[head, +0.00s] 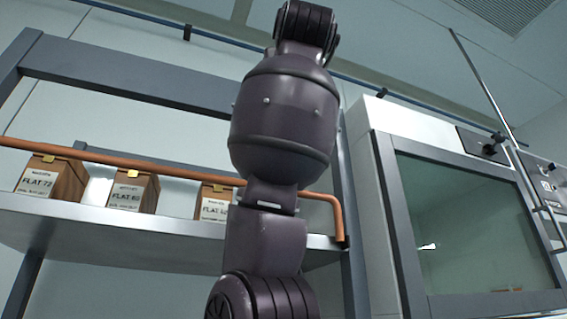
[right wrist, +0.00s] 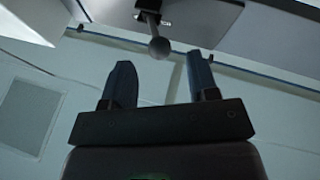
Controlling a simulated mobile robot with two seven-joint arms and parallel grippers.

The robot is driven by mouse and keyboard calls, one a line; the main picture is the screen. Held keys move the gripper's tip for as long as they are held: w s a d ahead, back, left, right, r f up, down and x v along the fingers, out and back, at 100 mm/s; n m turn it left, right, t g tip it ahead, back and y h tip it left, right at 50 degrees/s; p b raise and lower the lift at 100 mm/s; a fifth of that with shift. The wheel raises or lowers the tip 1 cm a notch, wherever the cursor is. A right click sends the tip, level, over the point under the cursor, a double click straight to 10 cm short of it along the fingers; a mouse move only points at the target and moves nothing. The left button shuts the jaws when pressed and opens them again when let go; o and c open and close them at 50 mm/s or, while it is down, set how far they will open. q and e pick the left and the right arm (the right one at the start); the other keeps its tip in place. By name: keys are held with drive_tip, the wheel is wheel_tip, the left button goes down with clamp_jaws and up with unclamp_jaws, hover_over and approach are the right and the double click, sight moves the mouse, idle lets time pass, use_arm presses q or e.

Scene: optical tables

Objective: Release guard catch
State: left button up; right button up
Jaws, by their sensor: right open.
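In the right wrist view my right gripper (right wrist: 158,68) is open, its two dark fingers wide apart with nothing between them. A round dark ball knob (right wrist: 159,47) on a short stem shows just past the fingertips, roughly centred in the gap. The stem comes from a dark plate (right wrist: 205,14) with partly hidden lettering, which looks like the catch. No contact between fingers and knob shows. In the head view a dark plate with a knob (head: 488,149) sits at the cabinet's upper right. The head view shows neither gripper's fingers.
My arm crosses the middle of the head view. Behind it, a metal shelf (head: 130,231) holds several labelled wooden boxes (head: 131,190), with a copper-coloured rail (head: 110,161) across their front. A white cabinet (head: 382,215) with a dark-framed window (head: 470,225) stands right. A thin upright rod (head: 482,87) rises there.

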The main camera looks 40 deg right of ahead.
drive_tip(key=p+x, duration=0.2)
drive_tip(key=x, duration=0.4)
drive_tip(key=shift+w+r, duration=0.1)
drive_tip(key=shift+r, duration=0.1)
drive_tip(key=shift+w+d+r, duration=0.1)
drive_tip(key=shift+w+d, duration=0.15)
drive_tip(key=shift+w, duration=0.1)
drive_tip(key=shift+c, duration=0.4)
